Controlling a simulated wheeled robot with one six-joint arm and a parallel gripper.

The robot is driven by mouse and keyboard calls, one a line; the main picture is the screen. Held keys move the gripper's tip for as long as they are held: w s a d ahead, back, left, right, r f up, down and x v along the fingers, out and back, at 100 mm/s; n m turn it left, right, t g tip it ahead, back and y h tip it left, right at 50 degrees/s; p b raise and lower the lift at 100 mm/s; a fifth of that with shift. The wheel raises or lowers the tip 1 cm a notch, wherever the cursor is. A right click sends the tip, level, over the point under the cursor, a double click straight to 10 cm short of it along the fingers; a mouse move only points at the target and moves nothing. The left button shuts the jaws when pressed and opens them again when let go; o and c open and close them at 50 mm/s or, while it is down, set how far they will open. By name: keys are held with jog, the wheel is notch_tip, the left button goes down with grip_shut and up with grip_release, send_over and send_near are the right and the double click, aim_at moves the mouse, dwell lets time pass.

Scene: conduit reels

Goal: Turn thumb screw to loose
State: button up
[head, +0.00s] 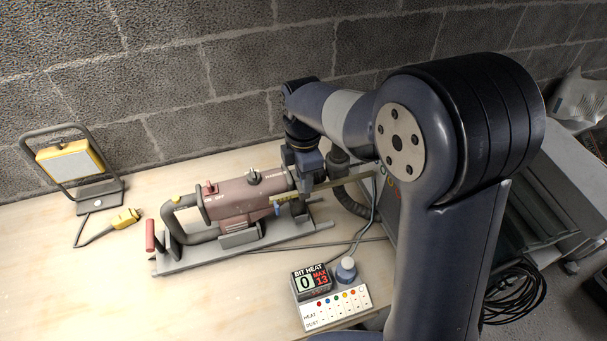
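A reddish power tool (235,197) lies on a grey rail stand (190,265) on the bench in the head view. A yellow scale bar (345,182) runs along its right end. A small blue part (277,210) hangs at the bar's left end; it may be the thumb screw, but it is too small to tell which way it is turned. My gripper (310,180) points down at the tool's right end, close to the bar and just right of the blue part. Its fingertips are too small and dark to show whether they are open or touching anything.
A box reading "BIT HEAT 0 MAX 13" (311,281), a blue-grey knob (346,269) and a white panel with coloured dots (336,308) sit at the front. A work lamp (72,166) and yellow plug (125,218) lie left. Cables and a hose (352,205) run right.

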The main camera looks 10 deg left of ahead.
jog(key=o, duration=0.4)
notch_tip(320, 180, up, 11)
jog(key=shift+f+b, duration=0.1)
jog(key=shift+b, duration=0.3)
notch_tip(320, 180, down, 11)
jog(key=shift+r+p, duration=0.1)
jog(key=shift+p, duration=0.35)
dwell(0.4)
